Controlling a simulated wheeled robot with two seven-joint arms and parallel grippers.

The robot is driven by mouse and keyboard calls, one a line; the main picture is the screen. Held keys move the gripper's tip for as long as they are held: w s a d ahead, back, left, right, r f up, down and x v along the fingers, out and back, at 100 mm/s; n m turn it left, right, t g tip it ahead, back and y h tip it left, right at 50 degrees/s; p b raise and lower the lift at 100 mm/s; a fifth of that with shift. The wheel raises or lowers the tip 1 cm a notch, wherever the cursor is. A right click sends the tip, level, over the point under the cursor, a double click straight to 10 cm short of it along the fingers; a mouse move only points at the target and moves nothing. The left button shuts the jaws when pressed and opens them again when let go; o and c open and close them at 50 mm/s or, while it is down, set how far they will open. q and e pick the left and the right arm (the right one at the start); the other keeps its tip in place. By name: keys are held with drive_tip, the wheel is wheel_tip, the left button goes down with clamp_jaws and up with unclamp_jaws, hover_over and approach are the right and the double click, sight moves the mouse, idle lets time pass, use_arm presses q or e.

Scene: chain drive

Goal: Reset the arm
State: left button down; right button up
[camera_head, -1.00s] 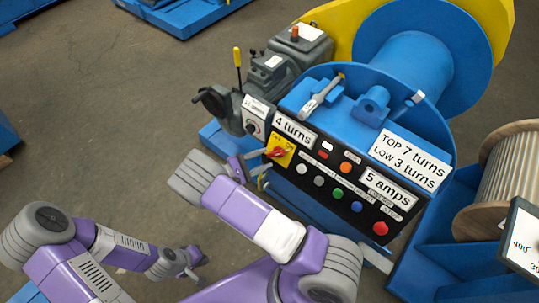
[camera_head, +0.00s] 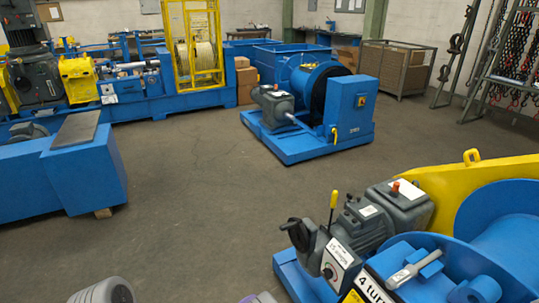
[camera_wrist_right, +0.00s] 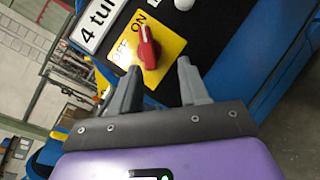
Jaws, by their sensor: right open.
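In the right wrist view, my right gripper (camera_wrist_right: 158,68) is open and empty. Its two grey fingertips are apart, near the lower edge of a yellow ON/OFF plate (camera_wrist_right: 172,46). A red rotary knob (camera_wrist_right: 149,50) on that plate shows between and just beyond the fingertips. I cannot tell whether a finger touches the panel. In the head view, only part of the blue winch machine (camera_head: 430,262) with this panel shows at the lower right. My grey arm link (camera_head: 102,290) shows at the bottom edge. My left gripper is out of view.
A yellow-handled lever (camera_head: 334,200) and a black handwheel (camera_head: 297,235) stick out at the near machine's left side. Another blue winch (camera_head: 350,105) stands farther back. A blue block (camera_head: 85,175) stands at the left. The grey floor between them is clear.

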drive_tip(key=s+d+f+m+g+y+p, duration=0.15)
drive_tip(key=s+f+g+y, duration=0.25)
drive_tip(key=s+f+y, duration=0.45)
drive_tip(key=s+a+f+m+g+y+p, duration=0.1)
drive_tip(key=s+a+f+m+y+p, duration=0.2)
drive_tip(key=s+a+y, duration=0.5)
drive_tip(key=r+m+t+y, duration=0.1)
drive_tip(key=m+t, duration=0.1)
drive_tip(key=a+r+m+t+y+p, duration=0.1)
drive_tip(key=r+m+t+y, duration=0.1)
drive_tip(key=m, duration=0.1)
drive_tip(key=a+r+m+t+y, duration=0.1)
drive_tip(key=m+t+y, duration=0.1)
drive_tip(key=m, duration=0.1)
drive_tip(key=shift+w+r+t+p, duration=0.15)
drive_tip(key=shift+w+t+p, duration=0.15)
drive_tip(key=shift+d, duration=0.2)
